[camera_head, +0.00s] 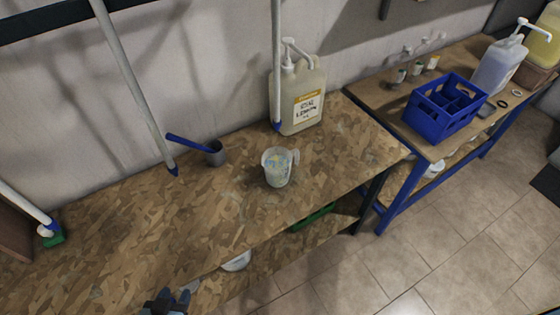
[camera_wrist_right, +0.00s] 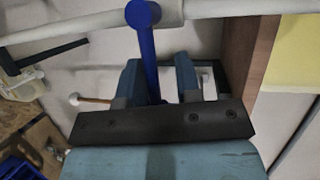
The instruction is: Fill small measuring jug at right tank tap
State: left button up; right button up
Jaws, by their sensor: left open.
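A translucent measuring jug (camera_head: 276,168) with bluish and yellowish marks stands upright on the wooden bench, its handle to the right. What it holds is not clear. My left gripper (camera_head: 166,303) shows at the bottom edge of the head view, open and empty, near the bench's front edge and well apart from the jug. My right gripper (camera_wrist_right: 160,80) shows only in the right wrist view. Its fingers are apart, with a blue rod (camera_wrist_right: 149,55) in line with the gap; I see clear room beside the rod. No tank tap is recognisable in either view.
A white pump canister (camera_head: 308,98) with a lemon label stands behind the jug. A grey dipper (camera_head: 214,154) with a blue handle lies to its left. Poles (camera_head: 130,75) lean on the wall. A blue crate (camera_head: 442,110) sits on the right-hand table. The bench's front middle is clear.

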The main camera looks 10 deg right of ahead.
jog(key=shift+o, duration=0.8)
jog(key=shift+f, duration=0.1)
jog(key=shift+a+p, duration=0.15)
jog(key=shift+p, duration=0.15)
jog(key=o, duration=0.4)
jog(key=shift+s, duration=0.1)
